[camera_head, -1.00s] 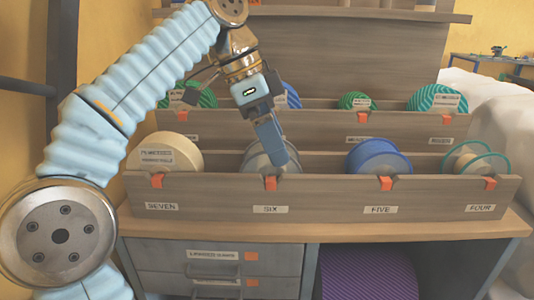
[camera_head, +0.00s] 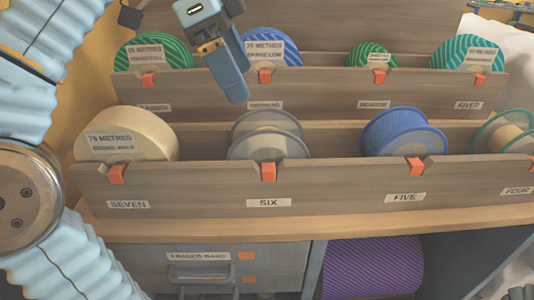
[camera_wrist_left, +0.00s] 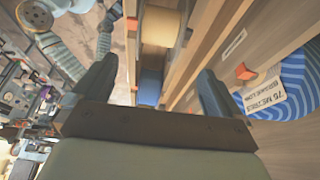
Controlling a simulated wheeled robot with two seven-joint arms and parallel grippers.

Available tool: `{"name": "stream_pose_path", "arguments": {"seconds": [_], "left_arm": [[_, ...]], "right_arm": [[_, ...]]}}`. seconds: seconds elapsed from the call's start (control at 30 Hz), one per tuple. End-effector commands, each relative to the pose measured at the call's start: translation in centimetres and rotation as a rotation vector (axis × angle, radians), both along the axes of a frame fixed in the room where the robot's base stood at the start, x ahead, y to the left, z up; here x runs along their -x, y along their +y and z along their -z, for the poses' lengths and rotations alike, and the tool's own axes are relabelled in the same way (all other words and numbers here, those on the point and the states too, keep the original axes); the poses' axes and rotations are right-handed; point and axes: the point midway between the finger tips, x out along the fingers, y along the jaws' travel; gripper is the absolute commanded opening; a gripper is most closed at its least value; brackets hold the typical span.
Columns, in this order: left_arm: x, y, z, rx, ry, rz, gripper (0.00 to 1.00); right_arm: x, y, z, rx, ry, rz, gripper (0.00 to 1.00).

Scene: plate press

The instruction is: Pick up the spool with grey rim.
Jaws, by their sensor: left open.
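My left gripper (camera_head: 236,96) is open and empty, and in the head view appears above and slightly left of the spool, before the back row. In the left wrist view its two fingers (camera_wrist_left: 155,88) stand wide apart. The spool's lower part is hidden behind the front board. My right gripper is not in view.
A cream roll (camera_head: 126,136) is left of the spool, at SEVEN. A blue spool (camera_head: 403,133) is right, at FIVE, and a green-rimmed spool (camera_head: 508,134) at FOUR. The back row holds several rolls, including a blue one (camera_head: 270,50). A purple roll (camera_head: 372,266) lies below.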

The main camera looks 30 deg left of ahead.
Motion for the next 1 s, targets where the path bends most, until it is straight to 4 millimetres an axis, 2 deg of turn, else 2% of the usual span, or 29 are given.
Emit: {"name": "stream_pose_path", "arguments": {"seconds": [0.03,0.1,0.2,0.43,0.63,0.77,0.97,1.0], "left_arm": [[-0.2,-0.4,1.8,-0.001,0.004,0.002,1.00],[-0.5,-0.9,3.2,-0.001,0.003,0.001,1.00],[-0.9,-1.5,4.5,0.000,0.001,0.000,1.00],[-1.3,-2.2,6.0,0.000,0.002,0.001,1.00],[-1.9,-3.5,8.9,0.000,0.002,0.001,1.00],[-2.2,-3.9,9.8,0.000,0.001,0.000,1.00],[-2.2,-3.9,9.8,0.000,0.000,0.000,1.00],[-2.2,-3.9,9.8,0.000,0.000,0.000,0.97]], "right_arm": [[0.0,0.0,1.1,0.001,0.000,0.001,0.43],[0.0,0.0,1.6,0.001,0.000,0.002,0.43],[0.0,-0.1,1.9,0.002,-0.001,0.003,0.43],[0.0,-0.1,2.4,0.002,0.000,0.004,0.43],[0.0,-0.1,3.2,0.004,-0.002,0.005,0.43],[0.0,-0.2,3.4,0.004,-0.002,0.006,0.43],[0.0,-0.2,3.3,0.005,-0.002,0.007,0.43],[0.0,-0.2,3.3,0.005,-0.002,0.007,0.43]]}}
